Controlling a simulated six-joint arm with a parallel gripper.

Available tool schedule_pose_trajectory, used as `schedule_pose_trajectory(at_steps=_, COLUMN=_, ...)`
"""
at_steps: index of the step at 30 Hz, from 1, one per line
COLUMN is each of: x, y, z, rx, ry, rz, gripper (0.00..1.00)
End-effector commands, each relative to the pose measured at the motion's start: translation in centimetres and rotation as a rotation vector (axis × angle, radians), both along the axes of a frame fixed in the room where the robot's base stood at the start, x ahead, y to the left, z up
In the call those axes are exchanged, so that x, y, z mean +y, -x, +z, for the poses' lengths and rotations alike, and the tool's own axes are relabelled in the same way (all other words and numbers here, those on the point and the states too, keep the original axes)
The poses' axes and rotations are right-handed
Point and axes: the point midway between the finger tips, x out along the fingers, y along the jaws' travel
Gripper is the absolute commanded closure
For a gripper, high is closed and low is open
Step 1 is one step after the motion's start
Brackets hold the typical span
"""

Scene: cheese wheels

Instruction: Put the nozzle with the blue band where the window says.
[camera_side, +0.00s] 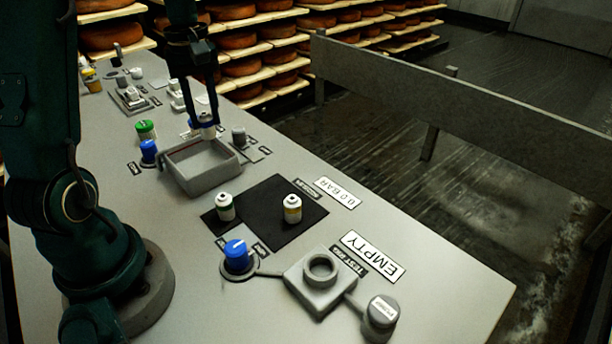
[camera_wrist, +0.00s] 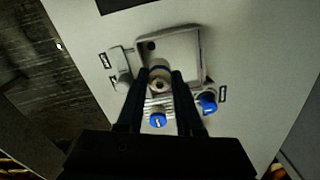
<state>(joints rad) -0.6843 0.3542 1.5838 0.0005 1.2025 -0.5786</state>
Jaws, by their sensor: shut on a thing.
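My gripper (camera_side: 205,118) is shut on a small whitish nozzle (camera_side: 206,119), above the back edge of the grey tray (camera_side: 202,181). In the wrist view my fingers (camera_wrist: 158,90) close around the nozzle (camera_wrist: 160,82), with a hint of blue at its far side. Its base is partly hidden. Two white nozzles stand upright on the black mat (camera_side: 255,222): one with a green band (camera_side: 224,208), one with a yellow-brown band (camera_side: 292,209). Another display (camera_side: 338,193) reads 0.0 BAR.
The grey test block with a round socket (camera_side: 319,269) stands at the front, between a blue knob (camera_side: 237,256) and a grey PURGE button (camera_side: 381,312). A green-capped item (camera_side: 145,130), a blue knob (camera_side: 149,151) and a grey knob (camera_side: 239,136) flank the tray. The right front table is clear.

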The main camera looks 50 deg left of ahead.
Motion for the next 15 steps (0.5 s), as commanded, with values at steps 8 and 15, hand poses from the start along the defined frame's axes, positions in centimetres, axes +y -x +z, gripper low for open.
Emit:
schedule_pose_trajectory(at_steps=8, x=2.7, y=2.0, z=-1.3, rx=0.003, ry=0.002, rz=0.113, gripper=1.00)
schedule_pose_trajectory(at_steps=15, x=2.7, y=2.1, z=-4.4, rx=0.003, ry=0.003, rz=0.114, gripper=1.00)
